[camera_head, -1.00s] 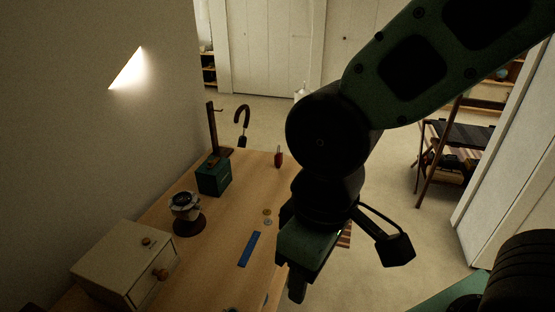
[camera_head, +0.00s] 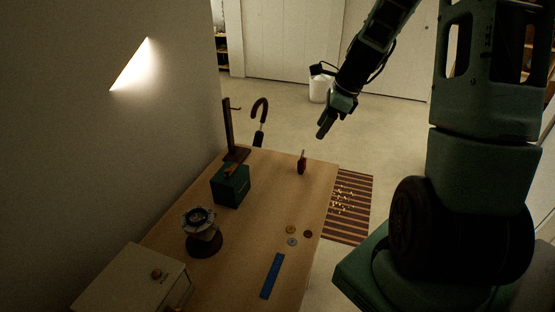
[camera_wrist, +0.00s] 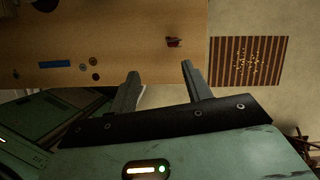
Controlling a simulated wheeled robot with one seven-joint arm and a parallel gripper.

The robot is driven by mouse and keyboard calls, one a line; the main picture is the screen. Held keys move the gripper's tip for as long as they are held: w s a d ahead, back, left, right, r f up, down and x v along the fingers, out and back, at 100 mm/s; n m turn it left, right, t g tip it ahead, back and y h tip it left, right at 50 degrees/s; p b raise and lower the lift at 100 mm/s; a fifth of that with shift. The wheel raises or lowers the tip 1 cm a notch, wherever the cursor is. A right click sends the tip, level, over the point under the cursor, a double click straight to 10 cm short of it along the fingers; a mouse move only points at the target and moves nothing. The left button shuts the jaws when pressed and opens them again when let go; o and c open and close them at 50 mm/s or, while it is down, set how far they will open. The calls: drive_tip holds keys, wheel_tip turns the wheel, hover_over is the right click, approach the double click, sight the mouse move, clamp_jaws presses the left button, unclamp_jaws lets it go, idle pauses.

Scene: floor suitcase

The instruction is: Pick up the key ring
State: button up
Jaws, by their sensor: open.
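No plain key ring can be made out. A small dark-red thing with a thin upper part (camera_head: 302,164) stands near the far right edge of the wooden table (camera_head: 250,262); it may be the key ring, but it is too small to tell. It also shows in the wrist view (camera_wrist: 173,42), beyond my fingertips. My gripper (camera_head: 325,129) hangs in the air past the table's far right corner, apart from the red thing. In the wrist view my gripper (camera_wrist: 159,72) is open, with nothing between the fingers.
A blue strip (camera_head: 272,275) and small discs (camera_head: 290,230) lie on the table. A green box (camera_head: 231,187), a dark-based device (camera_head: 204,243), a hooked stand (camera_head: 229,135) and a white drawer box (camera_head: 125,285) line its left side. A striped mat (camera_head: 345,205) lies on the floor.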

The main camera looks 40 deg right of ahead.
drive_tip(key=d+m, duration=0.1)
drive_tip(key=d, duration=0.1)
approach(302, 163)
drive_tip(key=x, duration=0.5)
drive_tip(key=shift+w+d+f, duration=0.3)
drive_tip(key=shift+w+f, duration=0.05)
drive_tip(key=shift+w, duration=0.1)
drive_tip(key=shift+d+p+x, duration=0.1)
drive_tip(key=shift+p+x, duration=0.05)
drive_tip(key=shift+x, duration=1.15)
drive_tip(key=shift+d+p+x, duration=0.15)
drive_tip(key=shift+x, duration=1.2)
drive_tip(key=c, duration=1)
